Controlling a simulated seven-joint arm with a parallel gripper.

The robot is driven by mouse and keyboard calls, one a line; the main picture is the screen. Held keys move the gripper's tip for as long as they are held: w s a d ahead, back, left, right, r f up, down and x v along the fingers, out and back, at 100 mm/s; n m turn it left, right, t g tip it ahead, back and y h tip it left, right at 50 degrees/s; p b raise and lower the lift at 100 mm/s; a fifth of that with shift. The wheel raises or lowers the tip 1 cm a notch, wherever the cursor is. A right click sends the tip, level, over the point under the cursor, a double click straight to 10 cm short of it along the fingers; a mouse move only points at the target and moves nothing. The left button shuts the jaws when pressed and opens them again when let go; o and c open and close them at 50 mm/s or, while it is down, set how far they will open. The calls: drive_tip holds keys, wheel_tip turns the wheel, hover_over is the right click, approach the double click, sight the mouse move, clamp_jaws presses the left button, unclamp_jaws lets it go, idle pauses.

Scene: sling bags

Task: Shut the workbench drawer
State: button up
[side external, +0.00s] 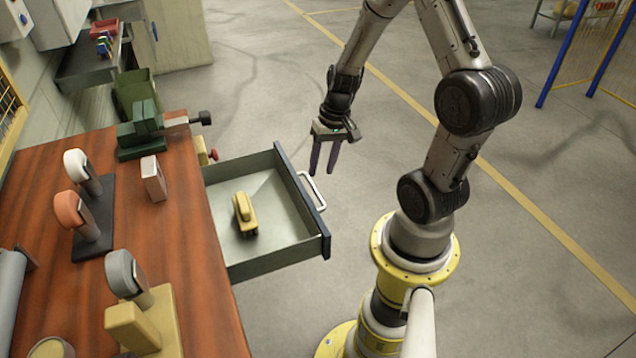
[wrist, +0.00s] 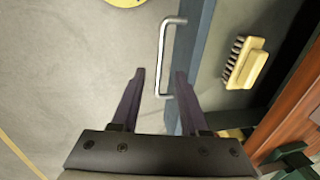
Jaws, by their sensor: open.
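The workbench drawer (side external: 275,252) is pulled out from the wooden workbench. It is a grey-green tray with a dark front panel and a silver bar handle (side external: 312,190). A yellow brush (side external: 243,213) lies inside it. My gripper (side external: 322,172) is open and empty, pointing down near the far end of the drawer front, on the outer side by the handle. In the wrist view, the handle (wrist: 163,60) lies ahead of and between the line of the fingers (wrist: 158,75). The brush (wrist: 244,62) shows to the right, inside the drawer. I cannot tell whether a finger touches the front panel.
The workbench top (side external: 190,240) holds a green vise (side external: 142,128), a small white-and-red box (side external: 153,178) and several upright handled tools on stands. My yellow arm base stands right of the drawer. The floor (side external: 300,310) around the drawer front is clear.

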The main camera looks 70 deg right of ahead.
sight(316, 190)
drive_tip(key=f, duration=0.3)
drive_tip(key=a+f, duration=0.1)
drive_tip(key=f, duration=0.1)
drive_tip(key=shift+w+f, duration=0.35)
drive_tip(key=shift+w, duration=0.05)
drive_tip(key=shift+d, duration=0.1)
clamp_jaws()
idle(1.0)
